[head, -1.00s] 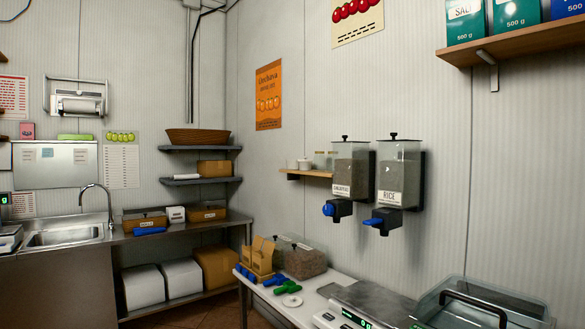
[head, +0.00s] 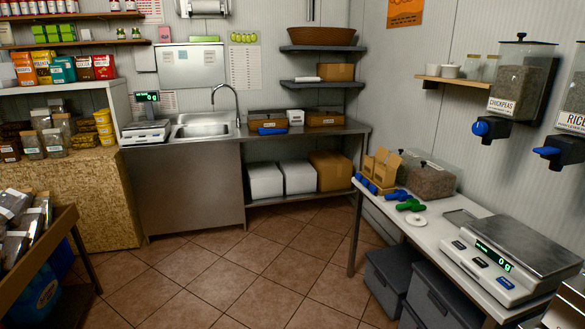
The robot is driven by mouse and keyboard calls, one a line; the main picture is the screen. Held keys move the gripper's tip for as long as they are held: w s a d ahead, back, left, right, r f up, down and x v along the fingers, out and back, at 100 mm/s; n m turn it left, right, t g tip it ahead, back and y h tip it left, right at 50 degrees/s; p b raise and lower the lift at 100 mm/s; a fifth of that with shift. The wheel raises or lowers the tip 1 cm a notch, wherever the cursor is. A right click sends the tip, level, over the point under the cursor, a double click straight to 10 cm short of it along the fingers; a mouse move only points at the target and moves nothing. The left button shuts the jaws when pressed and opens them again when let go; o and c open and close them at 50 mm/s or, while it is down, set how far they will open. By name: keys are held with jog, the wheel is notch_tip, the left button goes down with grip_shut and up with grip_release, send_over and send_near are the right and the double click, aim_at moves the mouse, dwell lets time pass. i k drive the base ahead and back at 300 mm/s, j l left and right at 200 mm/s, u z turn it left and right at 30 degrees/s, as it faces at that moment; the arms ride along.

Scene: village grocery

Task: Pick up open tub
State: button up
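I cannot pick out a tub that is clearly open. A clear bin with brown contents (head: 431,180) stands at the far end of the white table on the right. A black knob shows on its top, and a second clear bin is partly hidden behind it. A pale edge of something (head: 562,312) is cut off at the bottom right corner; I cannot tell what it is. My gripper is not in view.
A scale (head: 515,257) reading 0 g stands on the white table (head: 428,236), near green and blue tools. Grey crates (head: 432,300) fill the space below. Dispensers (head: 520,85) hang at right. Tiled floor (head: 240,270) is clear centrally. A produce stand (head: 50,245) is at left.

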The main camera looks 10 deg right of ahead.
aim_at(433, 71)
jog(key=i+j+u, duration=0.15)
jog(key=i, duration=1.65)
jog(key=i+z, duration=0.45)
jog(key=i+j+z, duration=0.3)
jog(key=z, duration=0.2)
jog(key=i+j+z, duration=0.45)
jog(key=i+l, duration=0.05)
